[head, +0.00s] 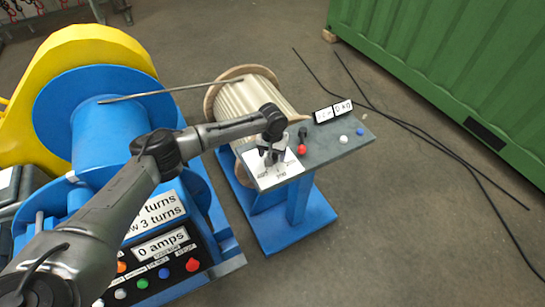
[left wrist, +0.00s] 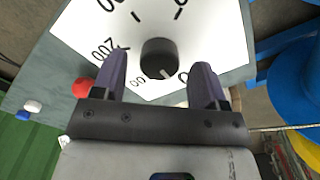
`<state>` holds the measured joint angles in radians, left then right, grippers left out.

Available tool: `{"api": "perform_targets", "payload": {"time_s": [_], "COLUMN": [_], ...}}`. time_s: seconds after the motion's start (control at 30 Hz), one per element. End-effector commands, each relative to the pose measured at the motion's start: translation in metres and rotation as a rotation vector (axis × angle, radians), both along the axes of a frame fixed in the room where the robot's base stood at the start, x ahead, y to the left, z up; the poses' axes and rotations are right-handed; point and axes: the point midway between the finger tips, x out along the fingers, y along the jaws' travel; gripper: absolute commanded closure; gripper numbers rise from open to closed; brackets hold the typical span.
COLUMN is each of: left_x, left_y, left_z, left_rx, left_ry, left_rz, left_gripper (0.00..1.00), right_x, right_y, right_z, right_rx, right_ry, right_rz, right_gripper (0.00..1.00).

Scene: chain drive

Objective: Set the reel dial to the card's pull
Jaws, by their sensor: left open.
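The reel dial is a dark round knob (left wrist: 160,58) on a white scale plate (left wrist: 215,35), with parts of numbers such as 200 and 0 showing. A small pale mark at the knob's lower edge points down and slightly right, between two scale numbers. My left gripper (left wrist: 161,64) is open, with one finger on each side of the knob in the left wrist view; I cannot tell whether they touch it. In the head view my left gripper (head: 272,150) hangs over the plate (head: 282,176) and hides the knob. I cannot make out a card giving a pull. My right gripper is not in view.
The grey panel (head: 330,148) has a red button (head: 301,149), a white one (head: 343,139), a blue one and a 0 kg display (head: 343,107). A cable reel (head: 245,95) stands behind. A blue winch drum (head: 105,130) and a 0 amps console (head: 162,243) are left.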

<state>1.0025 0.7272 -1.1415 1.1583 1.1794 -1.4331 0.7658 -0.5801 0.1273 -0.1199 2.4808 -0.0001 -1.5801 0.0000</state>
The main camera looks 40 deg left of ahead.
Motion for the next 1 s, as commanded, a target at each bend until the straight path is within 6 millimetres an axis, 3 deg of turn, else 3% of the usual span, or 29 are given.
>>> {"api": "perform_targets", "payload": {"time_s": [0.2,0.53,1.0], "left_x": [-0.0002,0.0,0.0], "left_y": [-0.0002,-0.0002,-0.0001], "left_z": [-0.0123,-0.0134,-0.0131], "left_rx": [0.001,0.0,0.0], "left_ry": [0.001,0.0,0.0], "left_rz": [0.0,-0.001,-0.001], "left_gripper": [0.33,0.33,0.78], "right_x": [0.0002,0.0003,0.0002], "right_y": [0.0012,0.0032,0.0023], "right_z": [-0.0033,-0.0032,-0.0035], "right_rx": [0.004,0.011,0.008], "right_ry": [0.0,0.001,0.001], "right_rz": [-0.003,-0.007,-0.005], "right_gripper": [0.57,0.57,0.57]}}
